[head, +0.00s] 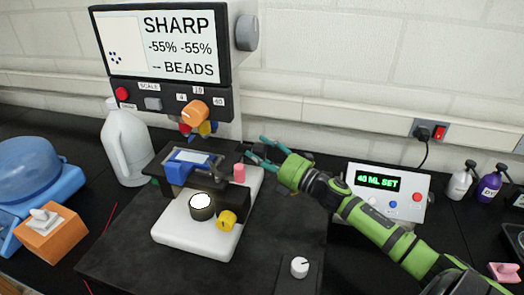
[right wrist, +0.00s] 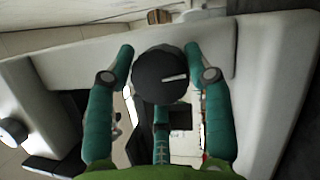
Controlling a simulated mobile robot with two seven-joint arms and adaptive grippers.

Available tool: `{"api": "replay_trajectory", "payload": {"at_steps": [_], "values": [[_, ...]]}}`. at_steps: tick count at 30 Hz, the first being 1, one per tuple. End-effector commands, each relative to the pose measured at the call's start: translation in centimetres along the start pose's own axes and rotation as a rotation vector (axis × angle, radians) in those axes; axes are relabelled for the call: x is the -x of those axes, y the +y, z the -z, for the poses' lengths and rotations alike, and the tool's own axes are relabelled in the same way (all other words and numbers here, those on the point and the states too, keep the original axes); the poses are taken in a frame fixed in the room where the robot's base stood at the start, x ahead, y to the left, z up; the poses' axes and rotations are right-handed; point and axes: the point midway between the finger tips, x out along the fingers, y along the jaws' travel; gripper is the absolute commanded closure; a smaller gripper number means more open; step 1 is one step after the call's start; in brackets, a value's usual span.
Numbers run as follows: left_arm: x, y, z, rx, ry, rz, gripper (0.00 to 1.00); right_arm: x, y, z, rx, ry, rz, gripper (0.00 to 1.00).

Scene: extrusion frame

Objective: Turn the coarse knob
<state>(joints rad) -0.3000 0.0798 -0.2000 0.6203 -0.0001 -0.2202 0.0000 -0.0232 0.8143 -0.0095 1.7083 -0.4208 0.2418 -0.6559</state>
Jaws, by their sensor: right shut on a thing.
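My right gripper (head: 260,149) reaches in from the right, beside the right side of the microscope (head: 209,155). In the right wrist view, my right gripper (right wrist: 159,55) has its teal fingers on both sides of a dark round knob (right wrist: 160,78) with a white index line. It is shut on this knob. I take it to be the coarse knob, but no label on it shows. The screen (head: 165,46) reads SHARP, -55% -55%, BEADS. My left gripper is not in view.
A yellow knob (head: 227,220) and a lit round part (head: 202,205) sit at the microscope's front. A white jug (head: 127,145) stands left. A box (head: 388,190) reading 40 ML SET stands right, behind my forearm. A small white knob (head: 299,267) is at the front.

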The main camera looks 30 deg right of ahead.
Motion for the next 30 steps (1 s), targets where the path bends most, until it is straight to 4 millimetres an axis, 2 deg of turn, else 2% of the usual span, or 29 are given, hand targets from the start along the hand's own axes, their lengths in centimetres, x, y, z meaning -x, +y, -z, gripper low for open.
{"api": "replay_trajectory", "payload": {"at_steps": [1, 2, 14, 30], "values": [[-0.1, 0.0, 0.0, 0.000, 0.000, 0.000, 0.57, 0.1, -0.5, 0.3, -0.005, 0.004, 0.009, 0.36], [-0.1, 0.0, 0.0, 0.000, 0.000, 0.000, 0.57, 0.1, -0.5, 0.4, -0.005, 0.004, 0.009, 0.28], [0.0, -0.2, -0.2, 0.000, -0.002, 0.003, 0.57, 0.4, -0.3, 0.2, -0.002, 0.002, 0.004, 0.28], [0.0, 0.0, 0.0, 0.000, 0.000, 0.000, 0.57, 6.9, -0.4, 0.2, -0.005, 0.003, 0.007, 0.28]]}}
